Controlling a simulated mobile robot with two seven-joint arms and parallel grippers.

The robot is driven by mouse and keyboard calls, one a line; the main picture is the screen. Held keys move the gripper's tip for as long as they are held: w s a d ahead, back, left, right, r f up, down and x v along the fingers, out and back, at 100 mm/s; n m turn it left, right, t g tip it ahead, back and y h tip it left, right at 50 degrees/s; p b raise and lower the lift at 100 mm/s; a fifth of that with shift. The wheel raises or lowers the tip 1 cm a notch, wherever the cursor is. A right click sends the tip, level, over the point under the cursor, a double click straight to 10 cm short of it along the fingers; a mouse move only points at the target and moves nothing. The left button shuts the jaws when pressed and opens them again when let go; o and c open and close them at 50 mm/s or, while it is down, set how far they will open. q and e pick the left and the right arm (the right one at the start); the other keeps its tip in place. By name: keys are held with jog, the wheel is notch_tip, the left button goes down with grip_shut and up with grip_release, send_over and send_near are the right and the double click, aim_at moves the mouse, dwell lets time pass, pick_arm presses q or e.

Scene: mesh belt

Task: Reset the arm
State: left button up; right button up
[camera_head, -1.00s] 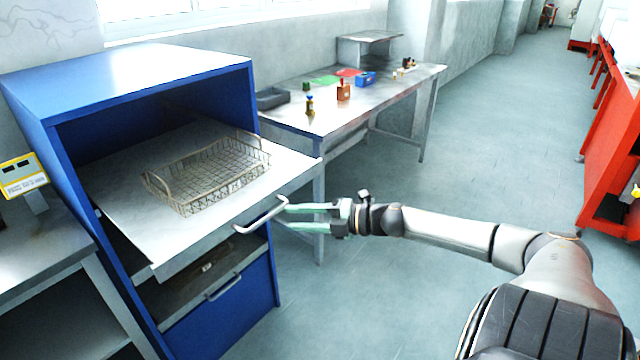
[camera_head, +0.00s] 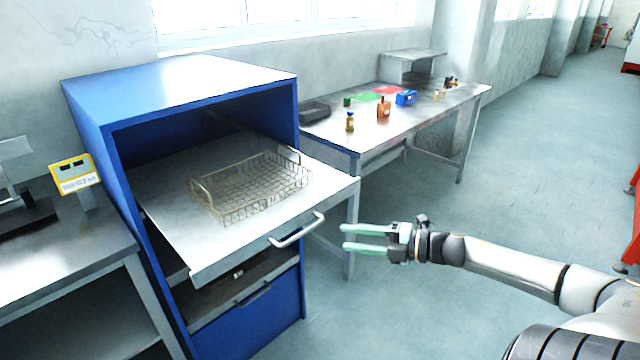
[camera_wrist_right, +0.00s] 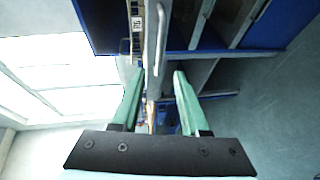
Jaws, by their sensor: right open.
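My right gripper (camera_head: 366,239) is open and empty, with its green fingers pointing left. It is apart from the handle (camera_head: 298,231) of the pulled-out drawer, just to the right of it. In the right wrist view the open fingers (camera_wrist_right: 157,95) point toward the drawer handle (camera_wrist_right: 158,40), which shows between and beyond them. My left gripper is not in view.
The blue cabinet (camera_head: 185,82) has its upper drawer (camera_head: 215,262) pulled out, with a wire basket (camera_head: 250,185) on it. A metal table (camera_head: 365,135) with bottles and small boxes stands behind. A grey bench (camera_head: 60,262) is at left.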

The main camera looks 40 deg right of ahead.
jog(key=s+a+f+m+h, duration=0.25)
jog(key=a+f+m, duration=0.2)
jog(key=f, duration=0.25)
jog(key=s+a+f+m+g+h, duration=0.1)
jog(key=s+a+f+m, duration=0.25)
jog(key=f+m, duration=0.2)
jog(key=s+a+f+m+h, duration=0.2)
jog(key=s+a+f+m, duration=0.15)
jog(key=f, duration=0.35)
jog(key=s+a+f+m+g, duration=0.2)
jog(key=s+a+m, duration=0.1)
jog(key=a, duration=0.5)
jog(key=s+a+f+m+g, duration=0.2)
jog(key=s+a+f+m, duration=0.1)
jog(key=a, duration=0.6)
jog(key=shift+s+f+m+y, duration=0.15)
jog(key=shift+s+m+y, duration=0.2)
jog(key=shift+s+m, duration=0.2)
